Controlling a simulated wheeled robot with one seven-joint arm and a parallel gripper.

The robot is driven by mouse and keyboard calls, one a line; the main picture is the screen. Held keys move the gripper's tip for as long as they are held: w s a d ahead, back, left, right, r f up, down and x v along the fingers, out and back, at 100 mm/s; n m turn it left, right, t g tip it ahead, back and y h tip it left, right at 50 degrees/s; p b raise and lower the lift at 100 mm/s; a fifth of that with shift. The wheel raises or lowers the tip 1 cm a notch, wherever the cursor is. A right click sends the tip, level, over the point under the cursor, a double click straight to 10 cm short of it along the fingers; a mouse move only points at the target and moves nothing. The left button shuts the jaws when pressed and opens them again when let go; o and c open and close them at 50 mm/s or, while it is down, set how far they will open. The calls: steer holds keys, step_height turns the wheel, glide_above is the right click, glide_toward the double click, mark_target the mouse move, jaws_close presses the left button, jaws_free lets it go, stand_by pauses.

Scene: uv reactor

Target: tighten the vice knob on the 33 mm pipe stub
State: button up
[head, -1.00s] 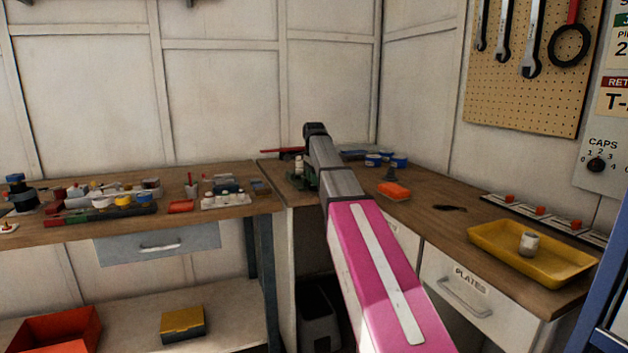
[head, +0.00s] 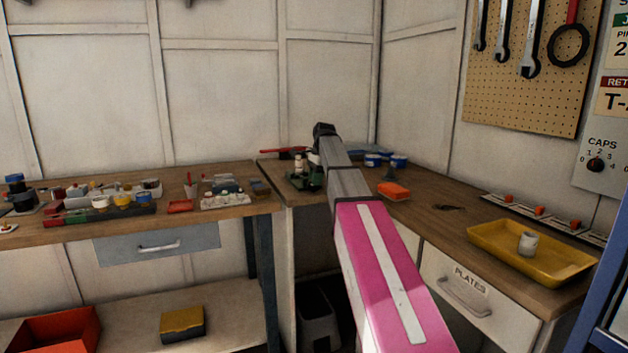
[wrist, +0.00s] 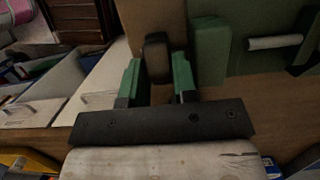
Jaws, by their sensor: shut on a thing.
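In the wrist view a dark rounded knob (wrist: 157,50) stands between the two green fingers of my gripper (wrist: 158,72), which is shut on it. The green vice (wrist: 211,52) is just beyond and to the right of the fingers. A pale pipe stub (wrist: 275,42) lies sideways against green parts at the upper right. In the head view the green vice (head: 302,183) shows in the bench corner, partly behind my arm. My gripper and the knob cannot be made out there. How tight the knob is cannot be told.
A yellow tray (head: 486,246) with a white cup (head: 527,243) sits on the right bench. An orange block (head: 393,190) and blue-lidded tins (head: 374,160) are nearer the corner. The left bench (head: 224,210) holds many small parts. Wrenches (head: 532,42) hang on the pegboard.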

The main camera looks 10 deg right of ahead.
steer(key=y, duration=0.2)
steer(key=d+g+y, duration=0.1)
steer(key=y, duration=0.1)
steer(key=shift+w+f, duration=0.15)
steer(key=shift+f, duration=0.05)
steer(key=shift+y, duration=0.4)
steer(key=o, duration=0.6)
steer(key=shift+o, duration=0.2)
